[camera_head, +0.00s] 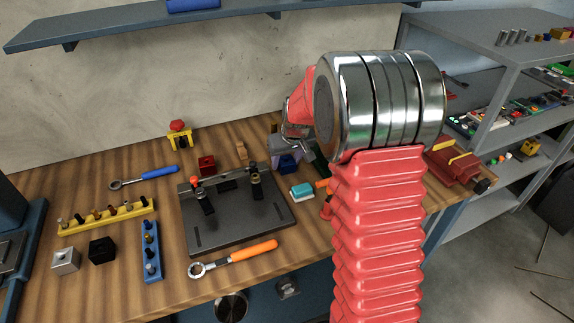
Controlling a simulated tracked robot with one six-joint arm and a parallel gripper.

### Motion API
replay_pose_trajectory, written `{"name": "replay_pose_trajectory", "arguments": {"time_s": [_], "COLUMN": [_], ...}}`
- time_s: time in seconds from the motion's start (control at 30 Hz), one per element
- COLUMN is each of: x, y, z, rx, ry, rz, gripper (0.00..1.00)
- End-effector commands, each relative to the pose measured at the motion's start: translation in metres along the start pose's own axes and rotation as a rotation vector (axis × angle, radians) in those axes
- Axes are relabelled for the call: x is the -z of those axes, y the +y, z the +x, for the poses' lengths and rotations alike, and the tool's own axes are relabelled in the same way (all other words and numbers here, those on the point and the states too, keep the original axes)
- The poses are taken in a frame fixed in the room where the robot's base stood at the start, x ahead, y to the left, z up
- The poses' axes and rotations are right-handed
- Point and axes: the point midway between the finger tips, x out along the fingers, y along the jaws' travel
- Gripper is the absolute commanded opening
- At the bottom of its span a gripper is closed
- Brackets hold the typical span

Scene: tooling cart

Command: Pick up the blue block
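A small dark blue block (288,164) sits at the back of the wooden bench, right of the dark fixture plate. My gripper (287,149) is just above and at the block, pointing down, and its grey body overlaps the block's top in this view. I cannot tell whether the fingers touch the block or whether they are open or shut. My red arm and its shiny metal joint hide the area to the right of the block.
A dark fixture plate (238,222) with upright posts lies left of the block. A teal-and-white block (302,191) is in front of it. A red block (207,163) and a yellow stand (179,138) are further left. An orange-handled wrench (240,254) lies at the front.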

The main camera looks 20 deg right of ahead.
Motion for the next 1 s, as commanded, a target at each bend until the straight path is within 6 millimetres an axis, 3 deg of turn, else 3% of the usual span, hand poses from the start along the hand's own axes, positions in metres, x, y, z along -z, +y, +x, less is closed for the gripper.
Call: {"name": "replay_pose_trajectory", "arguments": {"time_s": [0.5,0.83,1.0], "x": [0.000,0.002,0.009], "y": [0.000,0.000,0.000], "z": [0.000,-0.004,-0.020], "rx": [0.000,0.000,-0.001], "ry": [0.000,0.003,0.005], "rz": [0.000,0.000,-0.001], "gripper": [0.10,0.10,0.10]}}
